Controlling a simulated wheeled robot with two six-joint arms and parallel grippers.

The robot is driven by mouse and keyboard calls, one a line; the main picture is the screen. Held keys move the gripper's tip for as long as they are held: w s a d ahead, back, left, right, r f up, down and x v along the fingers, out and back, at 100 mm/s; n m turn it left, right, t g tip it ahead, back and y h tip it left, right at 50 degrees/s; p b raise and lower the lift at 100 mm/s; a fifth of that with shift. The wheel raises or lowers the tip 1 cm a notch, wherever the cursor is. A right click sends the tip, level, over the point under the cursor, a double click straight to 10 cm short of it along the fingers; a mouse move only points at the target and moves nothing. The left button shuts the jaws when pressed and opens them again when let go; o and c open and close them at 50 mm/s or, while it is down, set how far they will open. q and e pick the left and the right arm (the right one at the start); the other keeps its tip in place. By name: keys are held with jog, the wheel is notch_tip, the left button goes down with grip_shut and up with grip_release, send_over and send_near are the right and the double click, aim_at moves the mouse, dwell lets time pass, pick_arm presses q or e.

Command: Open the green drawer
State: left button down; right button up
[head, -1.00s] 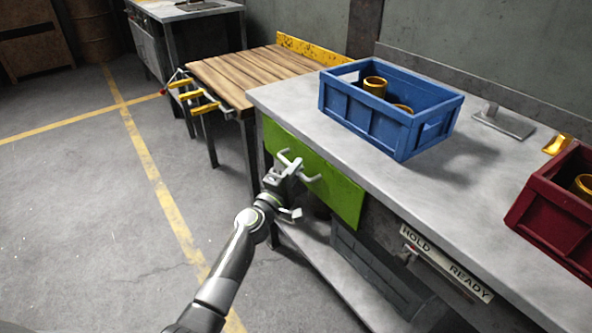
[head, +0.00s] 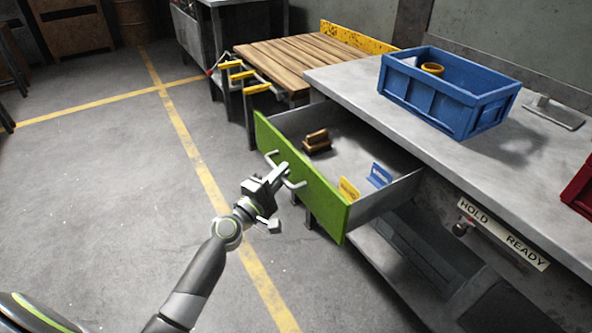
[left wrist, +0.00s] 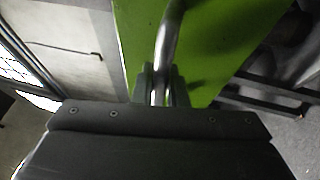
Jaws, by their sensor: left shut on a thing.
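The green drawer (head: 303,178) stands pulled out from the front of the grey workbench, and its inside is in view. A bar handle (head: 291,183) sits on its green front. My left gripper (head: 280,172) is shut on this handle. The left wrist view shows the metal handle (left wrist: 168,45) running between the fingers (left wrist: 160,88), with the green front (left wrist: 215,40) behind it. Inside the drawer lie a brown wooden-looking block (head: 317,141), a yellow piece (head: 348,189) and a blue piece (head: 379,175). My right gripper is not in view.
A blue crate (head: 425,100) with a brass-coloured ring stands on the workbench top (head: 345,82), with a red crate (head: 580,188) at the right edge. A wooden table (head: 300,60) with yellow-handled clamps stands behind the drawer. The floor left of the drawer is clear.

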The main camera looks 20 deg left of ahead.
pick_arm(q)
jog(key=s+a, duration=0.3)
jog(key=s, duration=0.1)
jog(key=shift+s+a+b, duration=0.4)
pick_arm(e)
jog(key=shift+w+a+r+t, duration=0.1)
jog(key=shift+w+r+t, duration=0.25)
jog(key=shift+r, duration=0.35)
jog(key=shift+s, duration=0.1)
